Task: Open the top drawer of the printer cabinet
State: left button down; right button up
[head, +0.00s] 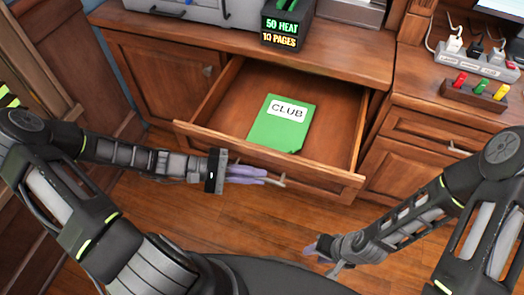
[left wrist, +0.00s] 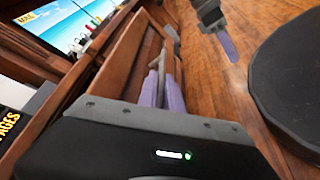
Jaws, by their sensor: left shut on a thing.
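The printer cabinet (head: 150,75) is brown wood, and its top drawer (head: 215,105) stands pulled well out in the head view. A green folder marked CLUB (head: 272,130) lies inside the drawer. My left gripper (head: 265,178) is at the outside of the drawer front (head: 330,177), its purple fingers shut on the pale metal drawer handle (head: 282,181). The left wrist view also shows these fingers (left wrist: 172,92) closed around the handle, against the drawer front. My right gripper (head: 322,254) hangs low over the floor, apart from the drawer; its jaw gap is unclear.
A printer (head: 195,10) and a black display box (head: 283,25) stand on the cabinet top. At right, a desk (head: 415,85) holds a power strip (head: 475,65) and a block with coloured plugs (head: 475,95). Wood floor (head: 215,225) is clear before the drawer.

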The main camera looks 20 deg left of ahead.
pick_arm(q)
jog(key=shift+s+a+p, duration=0.15)
jog(key=shift+s+p, duration=0.25)
jog(key=shift+s, duration=0.95)
jog(key=shift+s+a+p, duration=0.1)
jog(key=shift+s+p, duration=0.25)
jog(key=shift+s, duration=1)
jog(key=c, duration=1.8)
grip_release()
jog(key=v, duration=0.7)
jog(key=shift+s+a, duration=0.1)
jog(key=shift+a, duration=0.3)
jog(key=shift+d, duration=0.1)
